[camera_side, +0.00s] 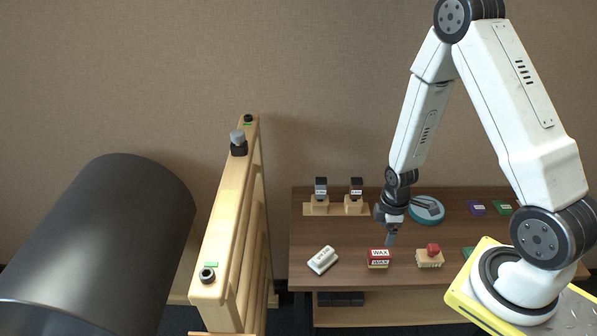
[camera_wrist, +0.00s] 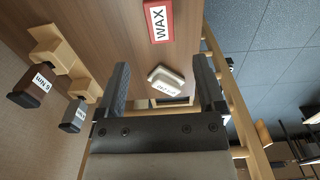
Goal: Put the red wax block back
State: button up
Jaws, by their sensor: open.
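The red wax block (camera_side: 380,252) with a white WAX label stands on the brown table (camera_side: 345,228). Just beneath it shows a tan base, also labelled WAX; whether the block is fully seated on it I cannot tell. In the wrist view the red block (camera_wrist: 159,20) is at the top, beyond my fingertips. My gripper (camera_side: 391,240) points down, slightly above and right of the block, apart from it. In the wrist view its fingers (camera_wrist: 161,80) are wide apart with nothing gripped.
A white labelled block (camera_side: 322,260) lies left of the wax. A tan block with a red knob (camera_side: 432,250) is right. Two dark-topped pieces (camera_side: 321,188) on wooden stands and a teal dish (camera_side: 416,214) are behind. A wooden rail frame (camera_side: 226,220) stands left.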

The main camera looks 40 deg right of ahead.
dwell(0.6)
jog(key=a+r+m+t, duration=0.1)
jog(key=a+r+m, duration=0.3)
jog(key=r, duration=0.5)
jog(key=a+r+m+t, duration=0.1)
jog(key=a+r+m, duration=0.4)
jog(key=r, duration=0.4)
jog(key=shift+a+r+t, duration=0.15)
jog(key=shift+a+t, duration=0.15)
jog(key=shift+a, duration=0.5)
jog(key=shift+w, duration=0.15)
